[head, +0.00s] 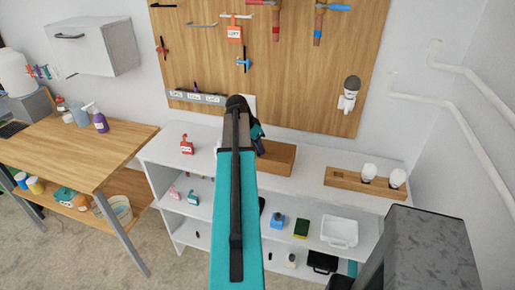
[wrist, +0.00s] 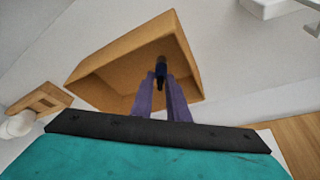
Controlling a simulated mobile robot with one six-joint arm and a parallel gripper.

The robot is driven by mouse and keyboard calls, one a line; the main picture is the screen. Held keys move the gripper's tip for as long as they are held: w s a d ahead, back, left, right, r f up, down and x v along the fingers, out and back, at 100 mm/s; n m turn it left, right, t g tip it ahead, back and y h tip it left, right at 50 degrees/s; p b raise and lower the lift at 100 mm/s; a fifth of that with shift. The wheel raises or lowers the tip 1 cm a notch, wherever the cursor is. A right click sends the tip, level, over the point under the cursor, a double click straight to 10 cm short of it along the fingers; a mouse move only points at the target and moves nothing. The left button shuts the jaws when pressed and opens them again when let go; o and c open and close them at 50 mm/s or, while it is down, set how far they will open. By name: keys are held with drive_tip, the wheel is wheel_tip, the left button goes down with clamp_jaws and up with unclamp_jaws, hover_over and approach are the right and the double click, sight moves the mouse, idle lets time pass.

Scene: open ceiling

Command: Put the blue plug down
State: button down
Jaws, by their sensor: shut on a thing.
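In the wrist view, my gripper (wrist: 160,82) has two purple fingers shut on a small dark blue plug (wrist: 161,68). The plug shows against the inside of an open wooden box (wrist: 118,52); I cannot tell its height over the box floor. In the head view, my gripper (head: 259,146) is at the left end of the wooden box (head: 279,160) on the white shelf's top, partly hidden by my arm. The plug cannot be made out in the head view.
A wooden holder with two white bulbs (head: 342,181) stands on the white shelf top (head: 308,172) at right. A red tagged item (head: 187,144) stands at left. A wooden pegboard (head: 290,75) with tools and a grey socket strip (head: 197,97) is behind. Bare shelf top lies between box and holder.

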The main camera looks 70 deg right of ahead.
drive_tip(key=shift+f, duration=0.3)
drive_tip(key=c, duration=1.7)
unclamp_jaws()
drive_tip(key=shift+r, duration=0.1)
drive_tip(key=shift+b+v, duration=1.65)
drive_tip(key=shift+v, duration=4.45)
drive_tip(key=shift+d, duration=0.1)
